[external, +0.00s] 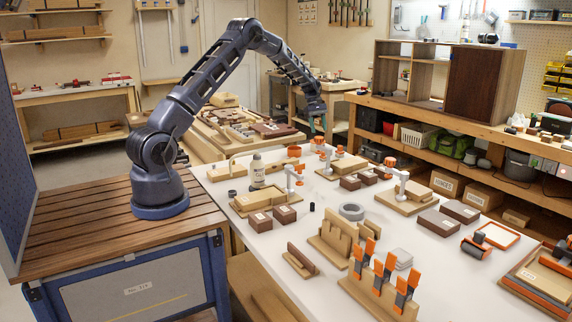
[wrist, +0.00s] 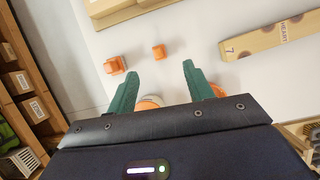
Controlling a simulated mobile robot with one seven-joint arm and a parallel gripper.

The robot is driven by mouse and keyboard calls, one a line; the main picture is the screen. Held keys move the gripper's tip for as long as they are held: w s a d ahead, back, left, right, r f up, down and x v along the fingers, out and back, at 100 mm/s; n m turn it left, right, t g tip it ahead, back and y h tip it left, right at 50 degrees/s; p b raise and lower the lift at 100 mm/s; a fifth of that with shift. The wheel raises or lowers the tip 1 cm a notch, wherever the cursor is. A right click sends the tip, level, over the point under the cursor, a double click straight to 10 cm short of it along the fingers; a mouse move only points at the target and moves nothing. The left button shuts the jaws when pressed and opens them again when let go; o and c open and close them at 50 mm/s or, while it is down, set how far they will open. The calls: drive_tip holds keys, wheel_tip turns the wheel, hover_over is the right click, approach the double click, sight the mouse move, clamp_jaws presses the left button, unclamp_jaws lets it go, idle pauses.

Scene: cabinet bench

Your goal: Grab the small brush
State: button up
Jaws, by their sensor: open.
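My gripper (external: 319,124) hangs above the far end of the white table in the external view, with the arm stretched out. In the wrist view my gripper (wrist: 160,85) shows two green fingers spread apart with nothing between the tips. I cannot single out the small brush with certainty. Several orange-and-grey upright tools (external: 388,268) stand in a wooden holder at the near side of the table, far from my gripper; I cannot tell whether they are brushes. In the wrist view an orange piece (wrist: 115,66) and a smaller orange block (wrist: 158,51) lie beyond the fingertips.
The white table (external: 335,205) holds wooden blocks, a grey tape ring (external: 351,212), a bottle (external: 257,170) and white-and-orange clamps (external: 293,178). A slotted wooden stand (external: 335,235) is near the front. A cabinet bench (external: 450,120) runs along the right.

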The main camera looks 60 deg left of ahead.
sight(323, 153)
drive_tip(key=shift+n, duration=0.4)
drive_tip(key=f, duration=0.5)
drive_tip(key=w+f, duration=0.1)
drive_tip(key=f, duration=0.2)
drive_tip(key=shift+w+d+f, duration=0.1)
drive_tip(key=shift+d+f, duration=0.15)
drive_tip(key=shift+d, duration=0.15)
drive_tip(key=shift+d+x, duration=0.2)
drive_tip(key=shift+x, duration=1.15)
drive_tip(key=shift+d+x, duration=0.15)
drive_tip(key=shift+x, duration=1.2)
drive_tip(key=shift+r, duration=0.1)
drive_tip(key=c, duration=1.1)
drive_tip(key=shift+o, duration=0.2)
drive_tip(key=shift+r, duration=0.1)
